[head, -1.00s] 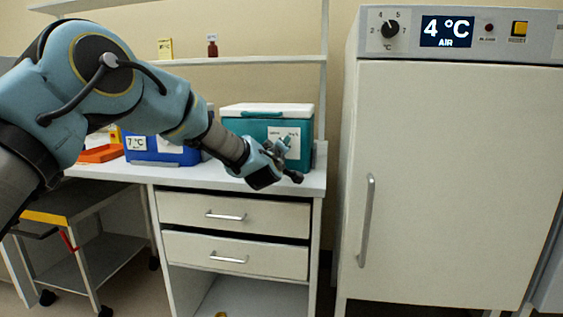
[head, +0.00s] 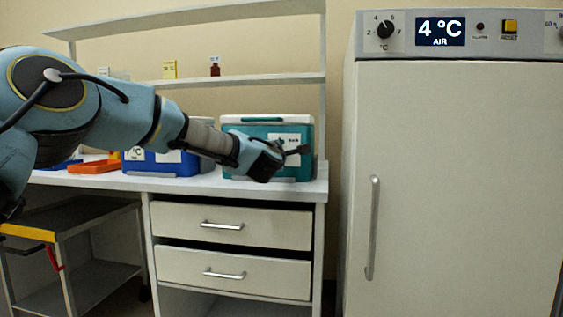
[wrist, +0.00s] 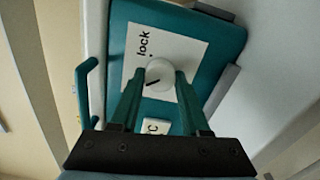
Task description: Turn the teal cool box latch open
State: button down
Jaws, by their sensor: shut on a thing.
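The teal cool box (head: 304,170) stands on the white bench in the head view, with a pale lid and a white label on its front. In the wrist view its teal front (wrist: 203,87) fills the middle, tilted in the picture. The latch is a round white knob (wrist: 159,70) with a dark line, set on the label (wrist: 186,50) beside the word "lock". My gripper (wrist: 160,80) has one finger on each side of the knob and is shut on it. In the head view my gripper and wrist cover part of the box front.
A blue cool box (head: 180,163) marked 7 °C and an orange tray (head: 94,167) are left on the bench. A shelf (head: 240,80) runs above. Drawers (head: 232,225) are below. A tall cream cabinet (head: 450,180) showing 4 °C stands at right.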

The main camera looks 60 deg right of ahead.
jog(key=shift+f+n+b, duration=0.1)
jog(key=shift+n+b, duration=0.3)
jog(key=shift+n, duration=0.2)
jog(key=shift+c, duration=1.9)
grip_release()
jog(key=shift+a, duration=0.1)
jog(key=b+v, duration=0.1)
jog(key=v, duration=0.9)
jog(key=shift+s+a, duration=0.15)
jog(key=shift+a, duration=0.15)
